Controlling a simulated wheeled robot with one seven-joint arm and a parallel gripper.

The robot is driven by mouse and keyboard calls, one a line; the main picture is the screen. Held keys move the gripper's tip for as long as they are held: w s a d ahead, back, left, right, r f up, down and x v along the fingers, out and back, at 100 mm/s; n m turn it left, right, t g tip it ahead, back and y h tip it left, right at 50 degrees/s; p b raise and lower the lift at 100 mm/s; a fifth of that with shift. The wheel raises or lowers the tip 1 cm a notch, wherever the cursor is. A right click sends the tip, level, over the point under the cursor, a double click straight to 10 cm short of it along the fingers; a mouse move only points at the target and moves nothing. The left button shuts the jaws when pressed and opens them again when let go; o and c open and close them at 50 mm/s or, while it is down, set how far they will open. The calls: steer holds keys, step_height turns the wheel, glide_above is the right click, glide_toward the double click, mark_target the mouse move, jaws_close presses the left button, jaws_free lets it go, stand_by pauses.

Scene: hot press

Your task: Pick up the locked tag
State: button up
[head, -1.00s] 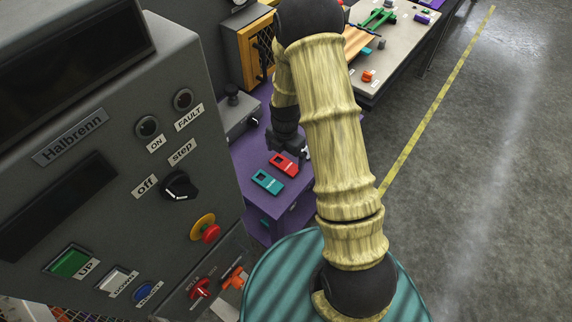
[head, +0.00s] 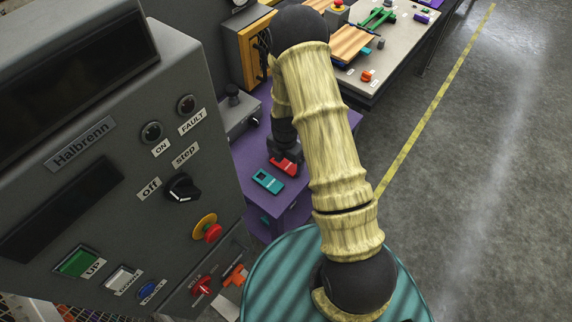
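A red tag (head: 284,168) lies on the purple cabinet top. A teal tag (head: 268,181) lies just in front of it, to the left. The lettering on both is too small to read, so I cannot tell which is the locked tag. My gripper (head: 287,156) is low over the red tag and covers its far part. The fingers are dark and small here, so I cannot tell whether they are open or shut, or whether they touch the tag.
The grey Halbrenn control panel (head: 125,165) stands close on the left with buttons and a knob (head: 182,188). A grey box (head: 238,120) sits at the back of the purple cabinet (head: 245,163). A workbench (head: 385,70) stands behind; open floor is on the right.

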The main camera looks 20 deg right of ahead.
mark_target(285, 164)
steer(key=c, duration=0.5)
step_height(285, 164, up, 10)
steer(key=shift+b, duration=1.1)
